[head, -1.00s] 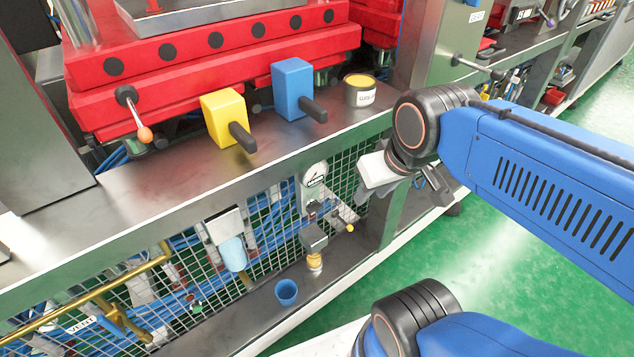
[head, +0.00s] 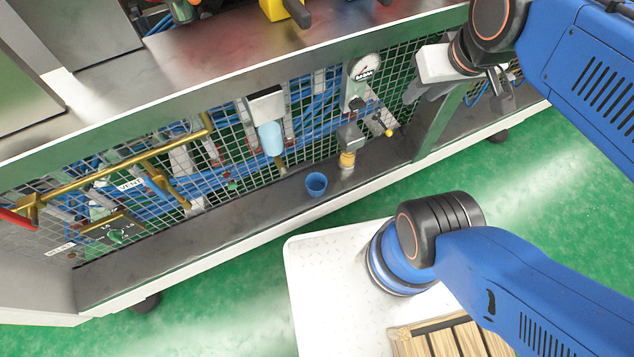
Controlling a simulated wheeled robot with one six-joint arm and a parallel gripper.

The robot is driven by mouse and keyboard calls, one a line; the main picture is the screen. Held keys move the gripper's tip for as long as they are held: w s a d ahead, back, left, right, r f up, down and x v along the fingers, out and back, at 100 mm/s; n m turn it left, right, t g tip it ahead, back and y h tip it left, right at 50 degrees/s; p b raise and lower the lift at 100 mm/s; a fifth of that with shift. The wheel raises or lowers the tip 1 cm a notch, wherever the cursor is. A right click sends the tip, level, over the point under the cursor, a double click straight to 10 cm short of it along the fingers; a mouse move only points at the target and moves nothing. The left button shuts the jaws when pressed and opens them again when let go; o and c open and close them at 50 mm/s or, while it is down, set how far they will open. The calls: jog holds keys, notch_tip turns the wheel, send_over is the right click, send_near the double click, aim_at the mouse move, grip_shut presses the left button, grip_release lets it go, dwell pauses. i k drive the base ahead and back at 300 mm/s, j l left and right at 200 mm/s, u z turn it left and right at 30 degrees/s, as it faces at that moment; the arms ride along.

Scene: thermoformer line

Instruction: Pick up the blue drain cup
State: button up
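The blue drain cup (head: 316,186) is small and open-topped. It stands upright on the low metal shelf (head: 240,212) of the machine, left of a fitting with a yellow-amber bottom. My gripper (head: 460,95) is at the upper right of the head view, in front of the mesh and apart from the cup, to its right and higher.
Behind the cup, a wire mesh carries a pressure gauge (head: 364,68), a pale blue filter bowl (head: 271,138), and a yellow-handled valve (head: 386,130). Brass pipes (head: 120,172) run at left. The worktop (head: 210,60) overhangs the shelf.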

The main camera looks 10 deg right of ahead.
aim_at(316, 184)
jog(key=k+j, duration=0.15)
jog(key=j, duration=0.25)
jog(key=k+j+u, duration=0.1)
jog(key=j, duration=0.3)
jog(key=k+j+u, duration=0.1)
jog(key=j, duration=0.3)
jog(key=k+j, duration=0.25)
jog(key=j, duration=0.15)
jog(key=k+j+u, duration=0.1)
jog(key=j, duration=0.3)
jog(key=k+j, duration=0.15)
jog(key=j, duration=0.25)
jog(key=u, duration=0.05)
